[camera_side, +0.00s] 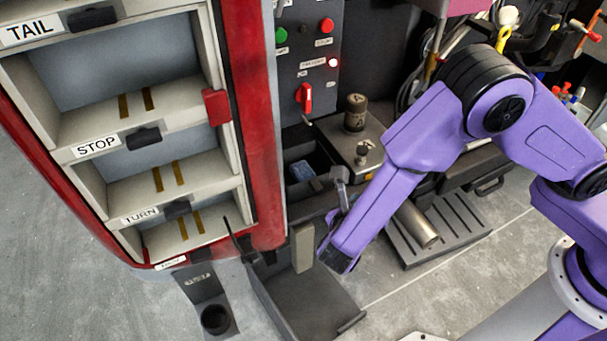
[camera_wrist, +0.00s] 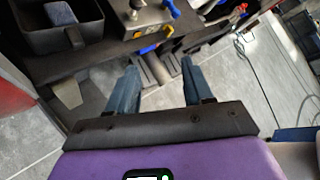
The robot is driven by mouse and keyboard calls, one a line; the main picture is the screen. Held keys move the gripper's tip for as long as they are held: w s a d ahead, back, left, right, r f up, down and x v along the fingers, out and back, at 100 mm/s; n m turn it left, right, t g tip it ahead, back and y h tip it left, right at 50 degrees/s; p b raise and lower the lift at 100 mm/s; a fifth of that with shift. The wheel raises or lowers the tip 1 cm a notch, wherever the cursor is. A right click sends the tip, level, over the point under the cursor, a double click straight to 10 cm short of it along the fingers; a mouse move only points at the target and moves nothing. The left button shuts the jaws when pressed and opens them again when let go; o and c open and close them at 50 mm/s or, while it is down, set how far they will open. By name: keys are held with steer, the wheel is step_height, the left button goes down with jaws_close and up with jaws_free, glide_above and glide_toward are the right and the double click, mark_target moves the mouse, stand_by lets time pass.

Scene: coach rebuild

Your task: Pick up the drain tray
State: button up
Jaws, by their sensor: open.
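A dark slotted tray (camera_side: 455,228), which looks like the drain tray, lies low beside the bench at centre right in the side view. A metal cylinder (camera_side: 416,225) lies across its left part. In the wrist view a dark slotted piece (camera_wrist: 153,72) shows beyond and between my fingers, partly cut off by them. My gripper (camera_wrist: 160,82) is open with two blue-grey fingers and nothing between them. In the side view my gripper (camera_side: 338,260) is low, left of the slotted tray and apart from it. Its fingertips are hard to make out there.
A beige block (camera_side: 302,248) stands close left of my gripper. A dark flat panel (camera_side: 310,302) lies below it. A black bin with a blue-grey block (camera_side: 302,171) and a metal plate with knobs (camera_side: 345,135) are behind. A red-framed shelf (camera_side: 250,110) stands left. Grey floor is clear lower right.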

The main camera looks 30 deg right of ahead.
steer(key=a+f+n+t, duration=0.4)
steer(key=a+f+n, duration=0.1)
steer(key=f+n, duration=0.15)
steer(key=n+t+y, duration=0.3)
steer(key=n+t, duration=0.2)
steer(key=n, duration=0.4)
glide_toward(319, 193)
steer(key=x, duration=0.5)
steer(key=shift+w+a+f, duration=0.1)
steer(key=shift+w+f, duration=0.05)
steer(key=shift+f, duration=0.05)
steer(key=shift+x, duration=2.7)
steer(key=shift+r, duration=0.15)
jaws_close()
